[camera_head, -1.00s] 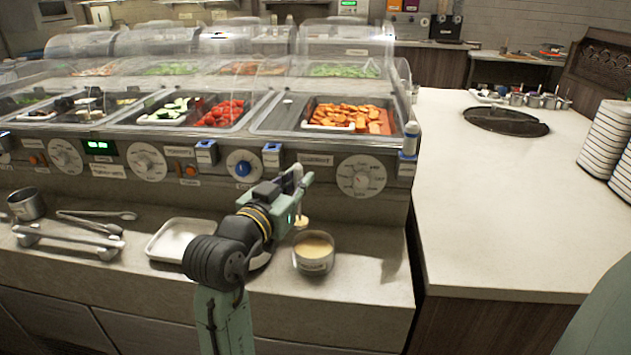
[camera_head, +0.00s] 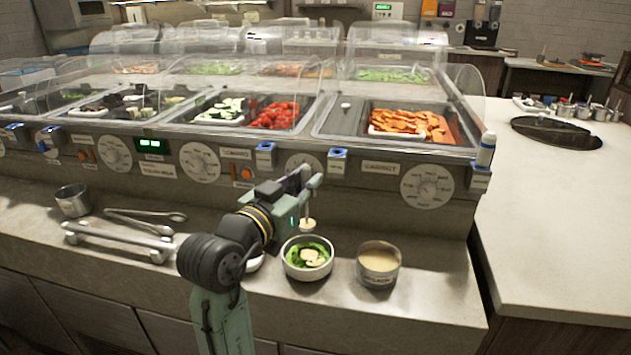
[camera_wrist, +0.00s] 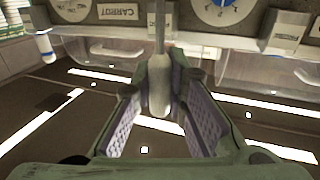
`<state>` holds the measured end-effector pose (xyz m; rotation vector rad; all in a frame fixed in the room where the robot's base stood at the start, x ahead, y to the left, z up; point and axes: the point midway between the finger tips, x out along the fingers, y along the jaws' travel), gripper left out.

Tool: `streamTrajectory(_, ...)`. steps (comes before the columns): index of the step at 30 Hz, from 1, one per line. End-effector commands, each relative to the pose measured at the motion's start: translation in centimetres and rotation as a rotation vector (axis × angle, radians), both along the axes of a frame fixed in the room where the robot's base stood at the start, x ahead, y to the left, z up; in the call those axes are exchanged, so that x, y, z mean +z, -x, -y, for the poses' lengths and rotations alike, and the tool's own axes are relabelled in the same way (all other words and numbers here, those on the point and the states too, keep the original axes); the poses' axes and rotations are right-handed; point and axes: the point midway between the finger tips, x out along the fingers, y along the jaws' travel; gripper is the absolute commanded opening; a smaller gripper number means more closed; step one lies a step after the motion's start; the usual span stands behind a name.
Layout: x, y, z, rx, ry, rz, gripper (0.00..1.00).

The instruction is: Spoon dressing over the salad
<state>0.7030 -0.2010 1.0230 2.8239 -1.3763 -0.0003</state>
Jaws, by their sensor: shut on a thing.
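My gripper (camera_head: 302,182) is shut on a spoon, whose pale bowl (camera_head: 308,225) hangs down over the far rim of the salad bowl. The spoon (camera_wrist: 160,95) also shows upright between the jaws in the wrist view. The white salad bowl (camera_head: 287,268) stands on the front counter and holds green leaves with a pale patch (camera_head: 313,257) in the middle. I cannot tell whether that patch is dressing. The dressing container (camera_head: 379,278), full of cream-coloured sauce, stands just right of the salad bowl. What the spoon holds is too small to tell.
The salad bar with its clear guards (camera_head: 415,80) and dials (camera_head: 428,187) rises close behind the bowls. Tongs (camera_head: 145,215), a metal rack (camera_head: 118,243) and a metal cup (camera_head: 73,200) lie at left. Counter right of the dressing is clear.

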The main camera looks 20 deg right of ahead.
Motion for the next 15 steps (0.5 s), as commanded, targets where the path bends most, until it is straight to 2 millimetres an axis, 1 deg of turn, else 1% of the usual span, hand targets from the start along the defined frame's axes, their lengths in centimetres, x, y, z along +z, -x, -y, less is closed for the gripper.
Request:
streamTrajectory(11, -3.1, 0.0, 0.0, -0.001, 0.001, -0.001, 0.00)
streamTrajectory(15, -3.2, -0.6, -0.9, 0.000, 0.080, -0.055, 0.00)
